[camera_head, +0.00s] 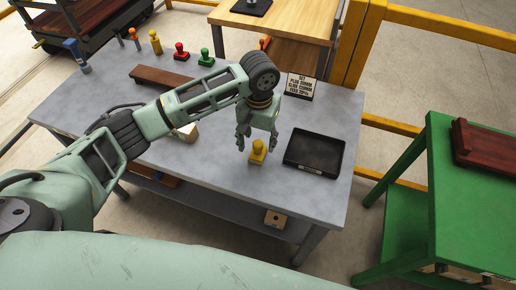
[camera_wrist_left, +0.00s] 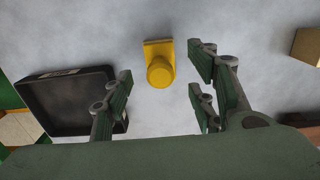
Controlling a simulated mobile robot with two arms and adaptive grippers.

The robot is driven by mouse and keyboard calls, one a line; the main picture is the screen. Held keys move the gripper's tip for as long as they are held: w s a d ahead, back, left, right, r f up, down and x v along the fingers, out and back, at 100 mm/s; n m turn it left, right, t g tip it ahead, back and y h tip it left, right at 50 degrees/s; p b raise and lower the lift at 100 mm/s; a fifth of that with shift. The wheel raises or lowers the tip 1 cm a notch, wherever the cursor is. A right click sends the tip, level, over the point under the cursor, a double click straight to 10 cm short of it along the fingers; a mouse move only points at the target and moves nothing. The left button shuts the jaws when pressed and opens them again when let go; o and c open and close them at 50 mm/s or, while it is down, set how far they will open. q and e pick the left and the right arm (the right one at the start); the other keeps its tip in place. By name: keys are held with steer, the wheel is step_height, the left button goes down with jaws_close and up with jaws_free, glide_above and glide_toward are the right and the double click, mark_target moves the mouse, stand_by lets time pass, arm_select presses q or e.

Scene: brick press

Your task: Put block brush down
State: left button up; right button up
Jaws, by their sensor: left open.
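The yellow block brush (camera_head: 257,152), with a round knob on a small rectangular base, stands upright on the grey table (camera_head: 215,180). It also shows in the left wrist view (camera_wrist_left: 160,68), at the upper middle. My left gripper (camera_head: 257,141) is over the brush, with its fingers pointing down. Its fingers are open and spread apart in the left wrist view (camera_wrist_left: 160,85), and the brush appears beyond and between them, with no finger seen touching it. My right gripper is not in view.
A tan block (camera_head: 187,132) sits to the left, partly behind my arm. Red (camera_head: 181,52) and green (camera_head: 206,58) knobbed pieces stand at the back. The front of the table is clear.

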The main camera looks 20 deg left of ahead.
mark_target(258, 143)
arm_select(q)
step_height(258, 143, up, 7)
steer(key=shift+b, duration=0.3)
stand_by(0.5)
